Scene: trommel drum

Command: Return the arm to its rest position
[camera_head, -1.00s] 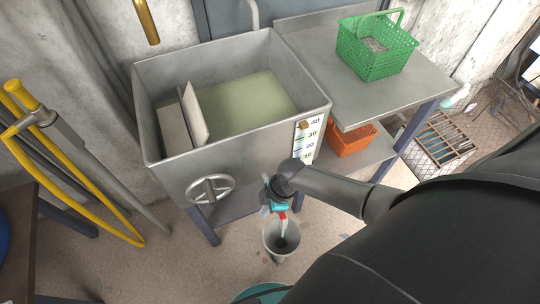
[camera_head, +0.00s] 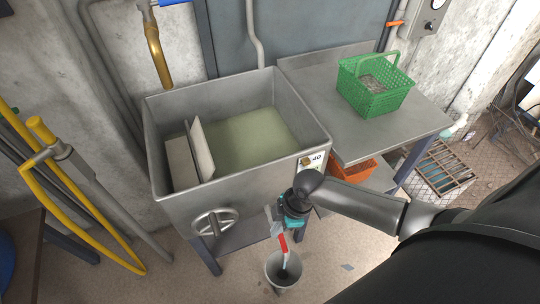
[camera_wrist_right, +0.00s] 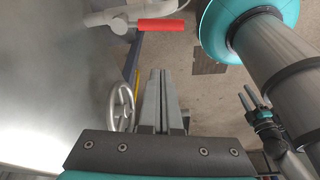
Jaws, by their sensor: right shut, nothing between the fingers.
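My right arm comes in from the right in the head view. Its gripper (camera_head: 279,216) is in front of the steel tank, beside and above the red-handled lever (camera_head: 283,243), partly hidden by its wrist. In the right wrist view the gripper's two grey fingers (camera_wrist_right: 160,76) are together with nothing between them. The red handle (camera_wrist_right: 160,25) lies beyond the fingertips, apart from them. What looks like my left gripper (camera_wrist_right: 262,116) shows small at the right of the wrist view; its finger gap is unclear. The left arm is not in the head view.
The steel tank (camera_head: 185,107) holds cloudy greenish liquid and has a handwheel (camera_head: 213,222). A grey bucket (camera_head: 283,268) stands below the lever. A green basket (camera_head: 374,97) is on the steel side table (camera_head: 320,100), an orange crate (camera_head: 345,175) beneath. Yellow pipes (camera_head: 45,175) stand left.

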